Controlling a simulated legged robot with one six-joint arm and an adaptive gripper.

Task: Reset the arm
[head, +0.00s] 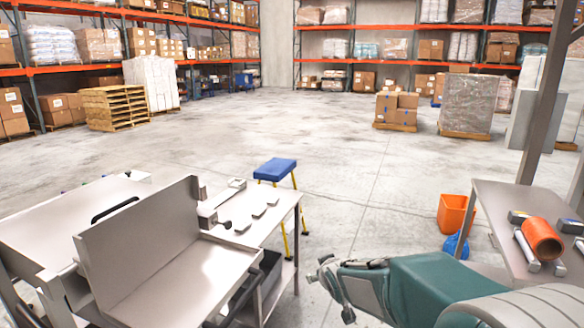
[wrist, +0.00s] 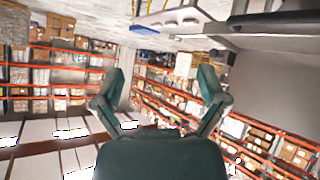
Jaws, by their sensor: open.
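My gripper (head: 335,284) shows in the head view at the lower middle, reaching left from my green and grey arm. It is over the floor gap between the left metal bench and the right table. In the wrist view my gripper (wrist: 160,88) has its two fingers spread wide, with nothing between them. The wrist view is upside down, with the shelving and ceiling lights low in it. No object touches the fingers in either view.
A metal bench (head: 185,285) with an upright panel stands at left. A blue-topped stool (head: 275,169) is behind it. A right table (head: 510,212) holds an orange cylinder (head: 543,240) and tools. An orange bin (head: 455,214) stands beside it. Open floor (head: 300,120) lies beyond, before racks and pallets.

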